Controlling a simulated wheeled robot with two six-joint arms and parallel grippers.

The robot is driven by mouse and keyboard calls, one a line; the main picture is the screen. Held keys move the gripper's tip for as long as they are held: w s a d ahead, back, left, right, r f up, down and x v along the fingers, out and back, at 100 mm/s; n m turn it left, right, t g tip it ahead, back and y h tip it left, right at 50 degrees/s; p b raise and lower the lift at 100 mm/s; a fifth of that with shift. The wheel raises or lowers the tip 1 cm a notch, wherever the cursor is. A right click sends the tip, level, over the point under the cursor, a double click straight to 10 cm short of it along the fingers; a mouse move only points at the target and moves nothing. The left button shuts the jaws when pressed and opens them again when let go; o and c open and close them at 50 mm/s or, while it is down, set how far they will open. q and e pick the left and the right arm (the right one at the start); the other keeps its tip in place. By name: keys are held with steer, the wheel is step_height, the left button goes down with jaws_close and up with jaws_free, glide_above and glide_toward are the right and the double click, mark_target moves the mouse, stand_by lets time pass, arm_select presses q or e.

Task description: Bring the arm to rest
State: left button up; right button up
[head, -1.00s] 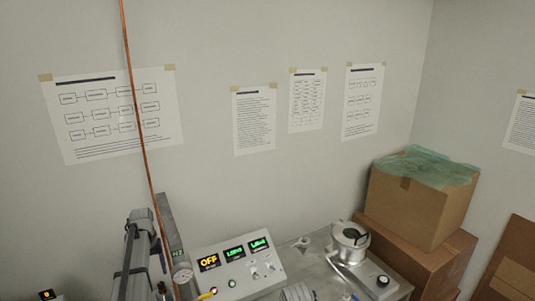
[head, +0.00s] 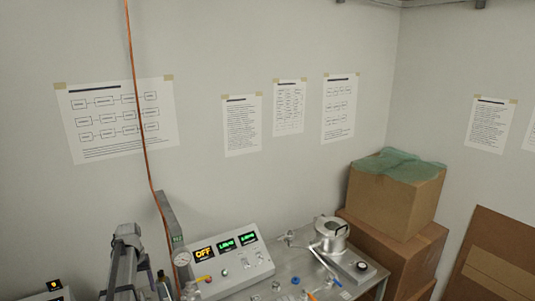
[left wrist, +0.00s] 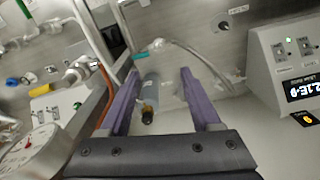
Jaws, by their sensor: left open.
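My left gripper (left wrist: 160,73) shows in the left wrist view with two purple fingers spread apart, so it is open. A grey cylinder with a dark, brass-coloured end (left wrist: 149,95) appears in the gap between the fingers; I cannot tell its distance, and nothing is visibly gripped. In the head view, a grey and black jointed shape that looks like my left arm stands at the lower left, beside the copper line; its fingers cannot be made out there. My right gripper is not in view.
A control panel (head: 230,262) with an OFF display stands on the metal bench. A lidded metal vessel (head: 331,236) is to its right. Cardboard boxes (head: 396,200) stand further right. A copper line (head: 138,110) runs up the wall. A round gauge (left wrist: 30,152) is close at lower left.

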arm_select(q)
steer(key=s+d+f+m+b, duration=0.1)
steer(key=s+d+f+b, duration=0.2)
steer(key=d, duration=0.4)
steer(key=s+d+f+m+b, duration=0.1)
steer(key=s+d+f+b, duration=0.2)
steer(key=d, duration=0.4)
steer(key=s+d+f+m+b, duration=0.1)
steer(key=s+d+f+b, duration=0.1)
steer(key=d+f+b, duration=0.3)
steer(key=s+d+f+m+b, duration=0.2)
steer(key=s+d+f+b, duration=0.2)
steer(key=s+d, duration=0.4)
steer(key=s+d+f+m+y+b, duration=0.1)
steer(key=s+d+f+b, duration=0.3)
steer(key=s+d, duration=0.5)
steer(key=shift+s+d+f+m+b, duration=0.2)
steer(key=shift+d+f+m+b, duration=0.15)
steer(key=shift+f+m, duration=0.45)
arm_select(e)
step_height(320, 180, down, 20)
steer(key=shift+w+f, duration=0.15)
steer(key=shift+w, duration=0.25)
arm_select(q)
steer(key=shift+r, duration=0.15)
